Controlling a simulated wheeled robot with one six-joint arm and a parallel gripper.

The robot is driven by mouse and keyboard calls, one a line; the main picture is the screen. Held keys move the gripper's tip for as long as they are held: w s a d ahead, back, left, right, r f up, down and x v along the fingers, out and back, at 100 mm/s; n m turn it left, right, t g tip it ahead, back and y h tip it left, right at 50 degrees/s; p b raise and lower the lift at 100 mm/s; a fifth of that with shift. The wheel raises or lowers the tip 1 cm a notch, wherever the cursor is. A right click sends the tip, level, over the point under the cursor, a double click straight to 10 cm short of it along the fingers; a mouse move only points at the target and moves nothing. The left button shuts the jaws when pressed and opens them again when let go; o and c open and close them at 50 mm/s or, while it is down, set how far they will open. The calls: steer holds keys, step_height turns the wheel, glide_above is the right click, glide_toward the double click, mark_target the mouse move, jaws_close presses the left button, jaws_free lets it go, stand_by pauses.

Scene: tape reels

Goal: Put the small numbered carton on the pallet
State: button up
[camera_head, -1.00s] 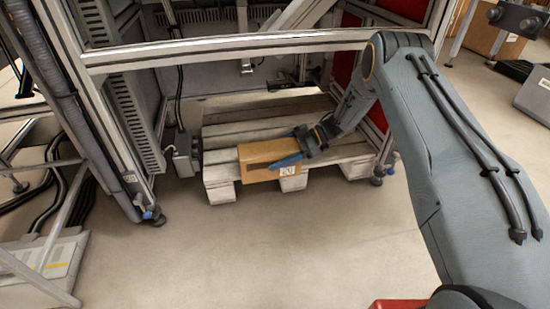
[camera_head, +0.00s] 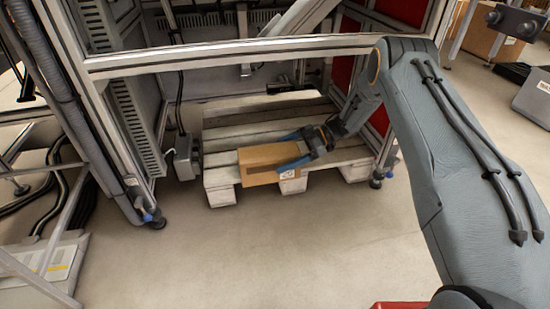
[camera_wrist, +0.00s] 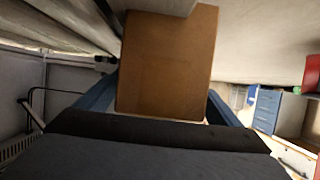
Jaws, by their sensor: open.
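The small brown carton (camera_head: 264,158) lies at the front edge of the wooden pallet (camera_head: 245,115), and a white label shows on its front face. The label's number is too blurred to read now. My gripper (camera_head: 288,151) is at the carton's right end, its blue fingers spread apart. In the wrist view the carton (camera_wrist: 165,65) stands between my two fingers, one on each side. Whether the fingers still touch the carton is hard to tell. The carton's underside is hidden.
A metal frame with a horizontal beam (camera_head: 240,53) crosses above the pallet, and my arm reaches under it. A grey box (camera_head: 186,158) with a cable stands at the pallet's left. The floor in front is clear.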

steer(key=p+v, duration=0.2)
steer(key=v, duration=0.7)
steer(key=shift+d+r, duration=0.2)
steer(key=shift+d, duration=0.15)
